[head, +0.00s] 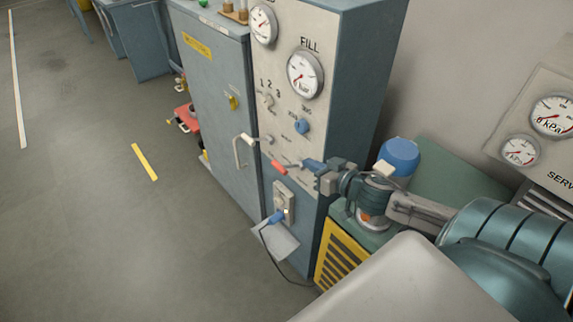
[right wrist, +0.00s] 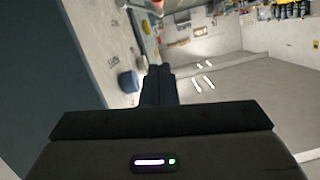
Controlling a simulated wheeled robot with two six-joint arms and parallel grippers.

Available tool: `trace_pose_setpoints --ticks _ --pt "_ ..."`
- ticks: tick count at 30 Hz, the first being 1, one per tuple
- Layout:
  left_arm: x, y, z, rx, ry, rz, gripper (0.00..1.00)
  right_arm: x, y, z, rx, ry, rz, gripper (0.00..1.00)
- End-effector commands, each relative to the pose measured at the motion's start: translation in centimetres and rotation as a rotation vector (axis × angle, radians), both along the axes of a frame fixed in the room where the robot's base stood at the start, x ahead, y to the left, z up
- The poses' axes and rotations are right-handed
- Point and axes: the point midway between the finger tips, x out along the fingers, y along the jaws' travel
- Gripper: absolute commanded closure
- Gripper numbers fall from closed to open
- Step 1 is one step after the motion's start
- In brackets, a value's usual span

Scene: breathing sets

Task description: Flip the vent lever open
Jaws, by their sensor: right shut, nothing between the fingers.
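The vent lever (head: 279,167) has a red grip and shows low on the pale front panel of the blue-grey cabinet in the head view. Its thin metal arm runs right, toward my fingertips. My right gripper (head: 308,164) is shut and empty, just right of the red grip. I cannot tell whether the fingers touch the lever. In the right wrist view the shut fingers (right wrist: 159,82) point along the panel, and a red end at the top edge may be the lever grip. My left gripper is not in view.
The panel carries a FILL gauge (head: 305,74), a blue knob (head: 302,126) and a 1-2-3 selector (head: 267,100). A pale door handle (head: 243,150) sticks out to the left. Below are a socket with a blue plug (head: 276,216) and a hanging tag. A blue-topped canister (head: 399,155) stands behind my wrist.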

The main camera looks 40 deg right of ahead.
Motion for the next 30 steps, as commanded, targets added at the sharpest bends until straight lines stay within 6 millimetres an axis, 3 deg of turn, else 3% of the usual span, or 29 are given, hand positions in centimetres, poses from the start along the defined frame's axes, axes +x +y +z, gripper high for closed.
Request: trace_pose_setpoints --ticks 14,25,30 --pt "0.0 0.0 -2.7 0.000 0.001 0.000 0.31 4.4 0.6 -1.2 0.004 -0.004 -0.001 1.00" --pt "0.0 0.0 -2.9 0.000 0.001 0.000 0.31 9.2 1.2 -2.2 0.007 -0.001 -0.001 1.00" --pt "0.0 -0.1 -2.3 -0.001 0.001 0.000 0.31 9.1 1.7 -4.6 0.004 0.002 0.000 1.00"
